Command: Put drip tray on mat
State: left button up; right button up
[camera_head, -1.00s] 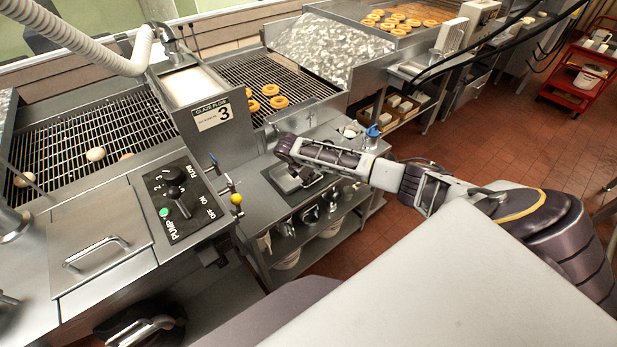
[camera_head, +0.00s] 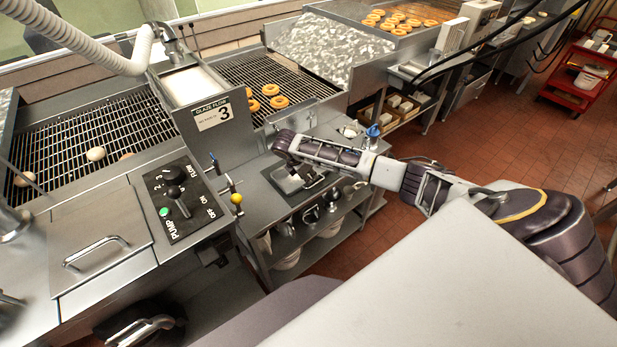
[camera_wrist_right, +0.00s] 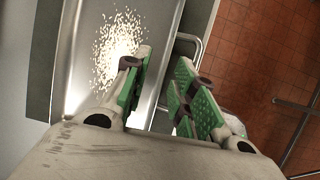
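The drip tray (camera_head: 289,184) is a shallow metal tray on the low steel stand beside the glazer, lying over a dark mat (camera_head: 316,187). In the right wrist view the tray (camera_wrist_right: 75,50) fills the upper left, with a bright speckled glare on its floor and a wire handle (camera_wrist_right: 196,48) on its right side. A dark border, seemingly the mat (camera_wrist_right: 39,60), shows along its left. My right gripper (camera_head: 285,165) is above the tray. My left gripper is out of view.
The pump panel (camera_head: 175,200) and a yellow-knobbed lever (camera_head: 237,198) stand left of the stand. A blue-topped item (camera_head: 373,132) is at its far right corner. Metal items sit on the lower shelf. Tiled floor (camera_head: 480,140) is open to the right.

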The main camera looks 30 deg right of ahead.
jog(key=v, duration=1)
jog(key=shift+r+b, duration=0.15)
jog(key=shift+b, duration=0.25)
jog(key=shift+d, duration=0.1)
